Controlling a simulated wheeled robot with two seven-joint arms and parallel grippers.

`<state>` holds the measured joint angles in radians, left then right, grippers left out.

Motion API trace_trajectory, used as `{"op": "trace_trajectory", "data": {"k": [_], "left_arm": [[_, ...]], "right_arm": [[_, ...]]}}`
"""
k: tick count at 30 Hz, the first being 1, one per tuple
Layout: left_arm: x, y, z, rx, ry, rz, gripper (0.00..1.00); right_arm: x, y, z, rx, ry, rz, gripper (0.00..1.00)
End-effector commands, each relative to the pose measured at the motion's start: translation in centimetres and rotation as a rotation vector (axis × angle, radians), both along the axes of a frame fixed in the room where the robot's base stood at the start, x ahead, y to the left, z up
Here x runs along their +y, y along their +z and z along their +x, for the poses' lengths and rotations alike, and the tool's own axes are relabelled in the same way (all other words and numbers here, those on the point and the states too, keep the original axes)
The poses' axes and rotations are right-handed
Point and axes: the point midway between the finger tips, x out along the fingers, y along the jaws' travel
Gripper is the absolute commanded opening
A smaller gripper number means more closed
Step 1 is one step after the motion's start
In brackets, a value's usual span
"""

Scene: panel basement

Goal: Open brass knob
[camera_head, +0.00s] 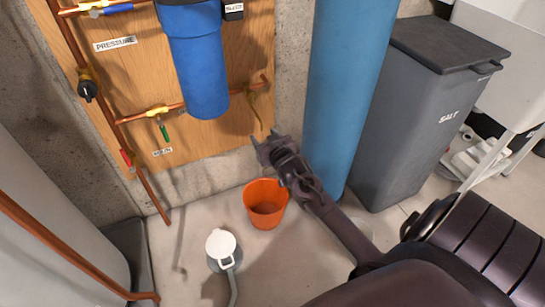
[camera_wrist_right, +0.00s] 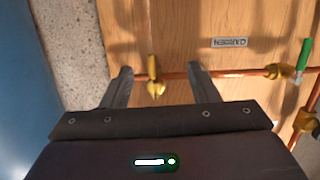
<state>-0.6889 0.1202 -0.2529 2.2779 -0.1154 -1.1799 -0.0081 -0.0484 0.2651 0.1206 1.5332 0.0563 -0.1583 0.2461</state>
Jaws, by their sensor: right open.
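A brass tap fitting (camera_head: 253,103) with a drooping spout or handle sits at the right end of the horizontal copper pipe on the wooden panel. In the right wrist view the brass fitting (camera_wrist_right: 154,76) shows between the two fingers. I cannot make out which part of it is the knob. My right gripper (camera_head: 266,137) is open and empty, just below the tap in the head view. In the right wrist view the gripper (camera_wrist_right: 161,70) has its fingers on either side of the fitting, with no clear contact. My left gripper is not in view.
A green-handled valve (camera_head: 163,131) and a blue filter housing (camera_head: 198,62) are left of the tap. A blue cylinder (camera_head: 348,85) stands close on the right. An orange bucket (camera_head: 265,216) is on the floor below. A grey salt bin (camera_head: 413,115) stands farther right.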

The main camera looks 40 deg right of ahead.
Motion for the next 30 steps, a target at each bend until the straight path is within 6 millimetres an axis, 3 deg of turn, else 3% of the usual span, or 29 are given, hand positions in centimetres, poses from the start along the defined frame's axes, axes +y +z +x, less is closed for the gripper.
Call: {"op": "trace_trajectory", "data": {"k": [1, 18, 30], "left_arm": [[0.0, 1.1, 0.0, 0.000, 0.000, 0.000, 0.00], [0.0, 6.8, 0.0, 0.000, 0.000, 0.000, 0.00], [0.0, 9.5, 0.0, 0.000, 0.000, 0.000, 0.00]], "right_arm": [[0.3, -0.4, -0.4, 0.029, 0.003, 0.002, 0.55], [3.6, -9.7, -6.3, 0.322, 0.047, 0.015, 0.55], [5.7, -13.9, -10.8, 0.473, 0.078, 0.018, 0.55]]}}
